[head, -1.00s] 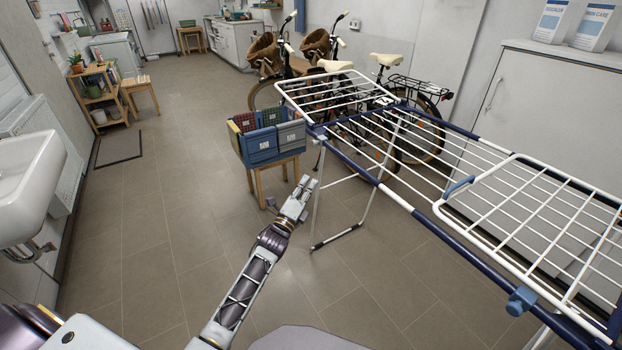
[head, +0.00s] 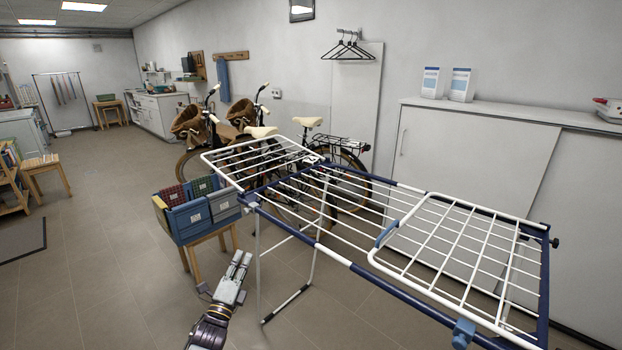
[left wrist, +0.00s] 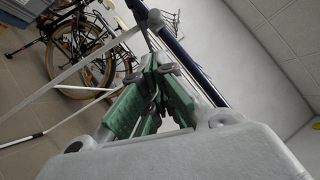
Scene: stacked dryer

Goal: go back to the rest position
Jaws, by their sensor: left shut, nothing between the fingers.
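My left gripper (head: 240,262) is low in the middle of the head view, shut and empty. It is left of the drying rack's legs and in front of the wooden stool with the blue box. In the left wrist view its green-padded fingers (left wrist: 150,98) are together with nothing held between them. My right gripper is in neither view.
The white and blue drying rack (head: 345,262) stands unfolded at the right, close to my left gripper. The blue box (head: 200,220) sits on a stool. Bicycles (head: 340,165) stand behind the rack.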

